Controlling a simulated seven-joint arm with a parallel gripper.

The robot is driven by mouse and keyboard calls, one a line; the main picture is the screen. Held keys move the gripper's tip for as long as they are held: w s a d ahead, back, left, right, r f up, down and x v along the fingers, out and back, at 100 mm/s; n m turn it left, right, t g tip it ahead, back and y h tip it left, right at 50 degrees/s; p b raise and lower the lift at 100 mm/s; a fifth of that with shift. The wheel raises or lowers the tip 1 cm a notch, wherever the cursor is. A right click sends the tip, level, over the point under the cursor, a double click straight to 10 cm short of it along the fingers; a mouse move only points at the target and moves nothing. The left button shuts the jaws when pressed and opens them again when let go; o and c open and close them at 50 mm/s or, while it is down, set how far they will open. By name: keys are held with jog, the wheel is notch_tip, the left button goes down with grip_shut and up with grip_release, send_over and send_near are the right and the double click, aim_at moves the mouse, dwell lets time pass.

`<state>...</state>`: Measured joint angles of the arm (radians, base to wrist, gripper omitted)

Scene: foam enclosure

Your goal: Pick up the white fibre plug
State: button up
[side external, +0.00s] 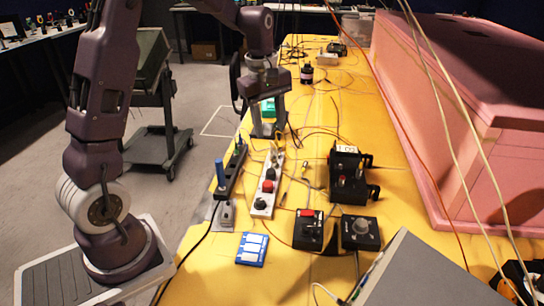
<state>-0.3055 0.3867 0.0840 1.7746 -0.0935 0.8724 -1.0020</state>
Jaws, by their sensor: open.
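My gripper (268,131) points down over the yellow table, at the far end of a white strip box. Its two fingers are apart, and I see nothing held between them. I cannot make out the white fibre plug for certain. A small pale connector (305,170) lies on the table just right of the strip, below and to the right of my gripper. The picture is too small to tell if it is the plug. The area between and behind the fingers is partly hidden.
Black control boxes (352,187) stand to the right, a blue card (252,250) in front. Thin cables cross the yellow table (400,205). A pink foam block (440,120) walls the right side.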

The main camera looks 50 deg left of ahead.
aim_at(271, 153)
jog(key=a+f, duration=0.1)
jog(key=w+f+n, duration=0.1)
jog(key=f, duration=0.1)
jog(key=shift+w+a, duration=0.15)
jog(key=shift+a, duration=0.2)
notch_tip(271, 153, down, 6)
jog(key=shift+w+d+f, duration=0.15)
jog(key=shift+f, duration=0.1)
grip_shut()
